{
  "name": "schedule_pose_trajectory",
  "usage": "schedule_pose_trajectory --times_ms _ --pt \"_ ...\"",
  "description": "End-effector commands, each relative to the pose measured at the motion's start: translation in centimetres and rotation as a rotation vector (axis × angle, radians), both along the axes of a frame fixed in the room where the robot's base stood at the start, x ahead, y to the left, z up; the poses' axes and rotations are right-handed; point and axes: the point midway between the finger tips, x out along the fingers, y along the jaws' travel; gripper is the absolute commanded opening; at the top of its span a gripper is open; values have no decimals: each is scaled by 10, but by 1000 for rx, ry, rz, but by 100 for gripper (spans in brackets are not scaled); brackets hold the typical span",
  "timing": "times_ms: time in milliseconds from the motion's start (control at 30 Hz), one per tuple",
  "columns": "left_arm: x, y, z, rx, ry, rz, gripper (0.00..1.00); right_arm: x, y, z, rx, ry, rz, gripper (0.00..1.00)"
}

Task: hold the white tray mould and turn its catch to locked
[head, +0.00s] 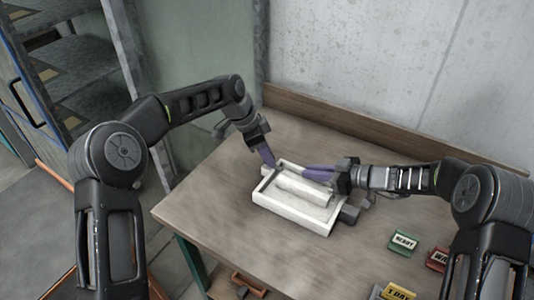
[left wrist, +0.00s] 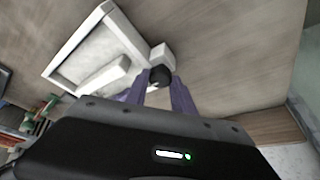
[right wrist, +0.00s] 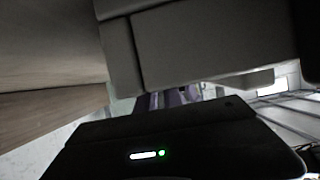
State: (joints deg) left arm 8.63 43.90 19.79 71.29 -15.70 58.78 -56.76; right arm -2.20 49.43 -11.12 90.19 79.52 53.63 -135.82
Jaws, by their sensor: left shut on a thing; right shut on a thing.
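The white tray mould (head: 285,217) lies on the table, with a raised block inside its rim; it also shows in the left wrist view (left wrist: 85,52). My left gripper (head: 270,163) has purple fingers at the mould's back left corner. In the left wrist view it (left wrist: 160,88) is shut on a round dark knob (left wrist: 160,75), seemingly the catch, beside a small white block (left wrist: 161,54). My right gripper (head: 310,173) reaches in from the right along the mould's back side and is shut, seemingly on the mould. In the right wrist view, close grey surfaces hide its grip.
A grey block (head: 349,213) sits at the mould's right side. Green (head: 403,240), red (head: 438,258) and yellow (head: 398,292) labelled items lie at the front right. A wooden ledge (head: 360,125) and wall bound the back. The table's left part is clear.

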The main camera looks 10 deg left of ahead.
Motion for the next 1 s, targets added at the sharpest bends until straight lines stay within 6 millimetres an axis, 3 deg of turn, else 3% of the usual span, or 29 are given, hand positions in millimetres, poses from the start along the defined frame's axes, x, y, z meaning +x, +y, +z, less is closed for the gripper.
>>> schedule_pose_trajectory --times_ms 100,133,367,767,1000 --pt "-1 1 -1 2 2 0 0 1 -1 1 1 -1 -3 0" --pt "-1 1 -1 2 2 0 32 1 -1 1 1 -1 -3 0" --pt "0 1 -1 2 1 1 50 1 -1 1 1 -1 -3 0" --pt "-1 3 7 1 -1 2 50 1 -1 1 1 -1 -3 0" --pt "-5 17 42 2 -4 3 50 1 -1 1 1 -1 -3 0"
